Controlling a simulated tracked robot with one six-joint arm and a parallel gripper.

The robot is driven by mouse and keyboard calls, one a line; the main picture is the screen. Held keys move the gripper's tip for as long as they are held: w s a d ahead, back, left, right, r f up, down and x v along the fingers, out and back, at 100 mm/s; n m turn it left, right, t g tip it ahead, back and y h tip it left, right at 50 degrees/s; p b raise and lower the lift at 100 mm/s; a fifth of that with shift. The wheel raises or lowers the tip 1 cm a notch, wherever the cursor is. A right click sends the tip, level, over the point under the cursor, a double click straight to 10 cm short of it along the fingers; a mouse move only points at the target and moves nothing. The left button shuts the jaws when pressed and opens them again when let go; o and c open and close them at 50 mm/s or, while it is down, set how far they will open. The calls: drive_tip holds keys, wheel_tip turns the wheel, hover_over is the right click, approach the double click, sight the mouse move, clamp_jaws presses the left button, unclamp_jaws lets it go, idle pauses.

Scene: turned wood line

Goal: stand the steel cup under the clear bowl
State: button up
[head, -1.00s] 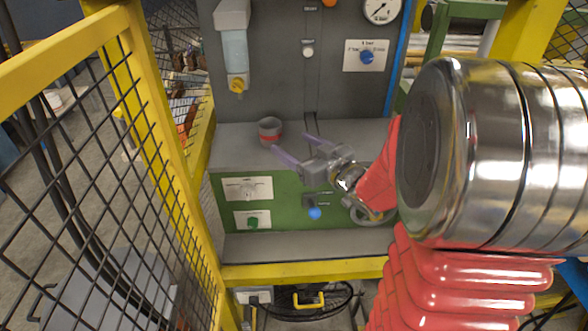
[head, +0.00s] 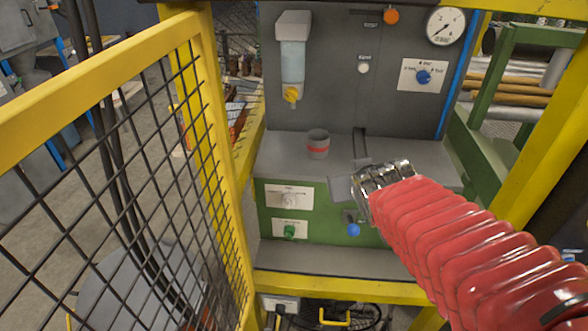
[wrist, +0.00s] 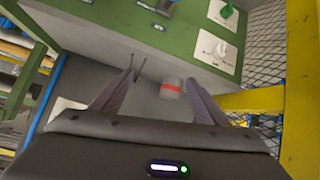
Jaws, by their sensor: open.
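The steel cup (head: 318,143), grey with a red band, stands upright on the grey ledge below the panel. The clear bowl (head: 292,62) hangs on the panel above, to the left of the cup, with a yellow knob (head: 291,94) at its bottom. My gripper (head: 340,188) is in front of the ledge, below and right of the cup; its fingers are mostly hidden in the head view. In the wrist view my gripper (wrist: 160,78) is open and empty, and the cup (wrist: 171,90) shows between the fingers, beyond them. The bowl is not in the wrist view.
A yellow mesh guard (head: 215,130) stands on the left. The green front (head: 330,200) below the ledge carries a white knob (head: 289,199), a green knob (head: 290,231) and a blue knob (head: 353,230). A gauge (head: 446,26) sits upper right. The ledge around the cup is clear.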

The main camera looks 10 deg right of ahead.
drive_tip(key=s+a+g+y, duration=0.1)
drive_tip(key=s+a+g, duration=0.1)
drive_tip(key=s+a, duration=0.3)
drive_tip(key=s+a+f+g+y, duration=0.1)
drive_tip(key=s+a+g, duration=0.1)
drive_tip(key=s+a, duration=0.3)
drive_tip(key=s, duration=0.4)
drive_tip(key=shift+s+f+n+y, duration=0.25)
drive_tip(key=shift+s+n+y, duration=0.15)
drive_tip(key=shift+a, duration=0.1)
drive_tip(key=shift+c, duration=0.3)
